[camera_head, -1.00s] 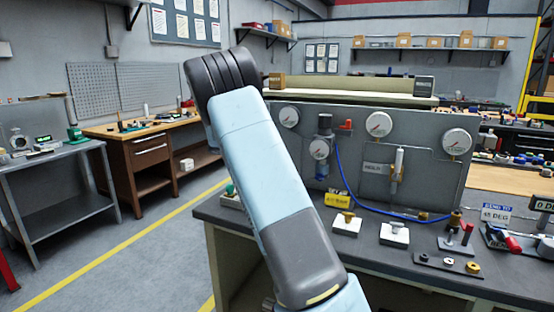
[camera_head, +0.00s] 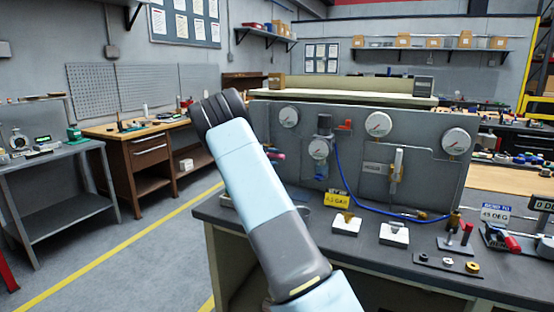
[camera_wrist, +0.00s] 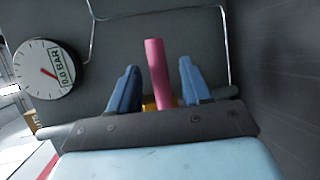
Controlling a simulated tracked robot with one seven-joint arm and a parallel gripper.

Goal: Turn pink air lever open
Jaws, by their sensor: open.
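The pink lever (camera_wrist: 156,70) stands upright in the middle of the wrist view, in front of the grey panel (camera_wrist: 185,30). A yellow part (camera_wrist: 149,103) shows at its base. My gripper (camera_wrist: 159,85) is open, with one blue finger on each side of the lever. Gaps show between both fingers and the lever, so neither appears to touch it. In the head view a small pink piece (camera_head: 277,156) shows just right of my arm, which hides most of that area. My gripper is largely hidden there.
A round gauge (camera_wrist: 44,69) reading 0.0 BAR is left of the gripper. The upright panel (camera_head: 350,125) carries several gauges, a blue hose (camera_head: 346,183) and other fittings.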

